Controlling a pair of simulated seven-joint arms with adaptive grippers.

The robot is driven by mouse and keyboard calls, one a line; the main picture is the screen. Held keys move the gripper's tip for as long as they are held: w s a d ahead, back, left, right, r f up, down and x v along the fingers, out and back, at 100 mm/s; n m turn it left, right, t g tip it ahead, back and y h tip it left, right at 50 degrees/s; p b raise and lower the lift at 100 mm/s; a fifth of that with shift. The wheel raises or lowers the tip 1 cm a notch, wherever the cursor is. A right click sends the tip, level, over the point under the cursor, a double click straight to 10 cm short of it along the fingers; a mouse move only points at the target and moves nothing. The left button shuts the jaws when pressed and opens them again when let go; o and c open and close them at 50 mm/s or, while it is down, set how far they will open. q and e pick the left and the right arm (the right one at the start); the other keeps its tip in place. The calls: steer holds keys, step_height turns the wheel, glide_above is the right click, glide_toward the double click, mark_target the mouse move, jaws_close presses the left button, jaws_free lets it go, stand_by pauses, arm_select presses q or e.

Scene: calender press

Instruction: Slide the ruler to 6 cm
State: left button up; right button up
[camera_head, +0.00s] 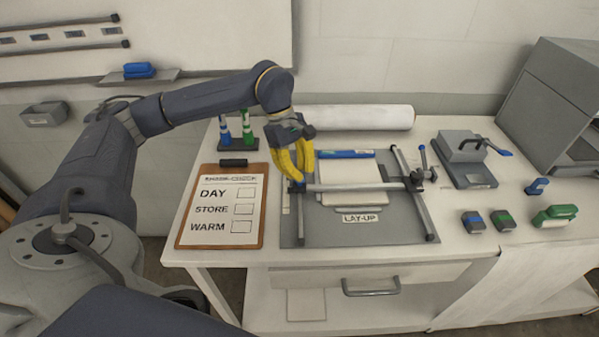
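The grey lay-up board (330,235) lies on the white table, marked LAY-UP at its front. A light straight bar (345,187), which looks like the ruler, crosses it from left to right above a pale sheet stack (350,170). Its right end meets a dark clamp on a slanted rail (422,212). Scale marks cannot be read. My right gripper is out of view.
A clipboard (255,225) reading DAY, STORE, WARM lies left of the board. A grey press (465,145), small blocks (503,219) and a large grey box (550,95) are at right.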

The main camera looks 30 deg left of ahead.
arm_select(q)
steer(key=o, duration=0.8)
steer(key=shift+s+a+f, duration=0.1)
steer(key=shift+f, duration=0.1)
steer(key=shift+r, duration=0.1)
steer(key=v, duration=1.2)
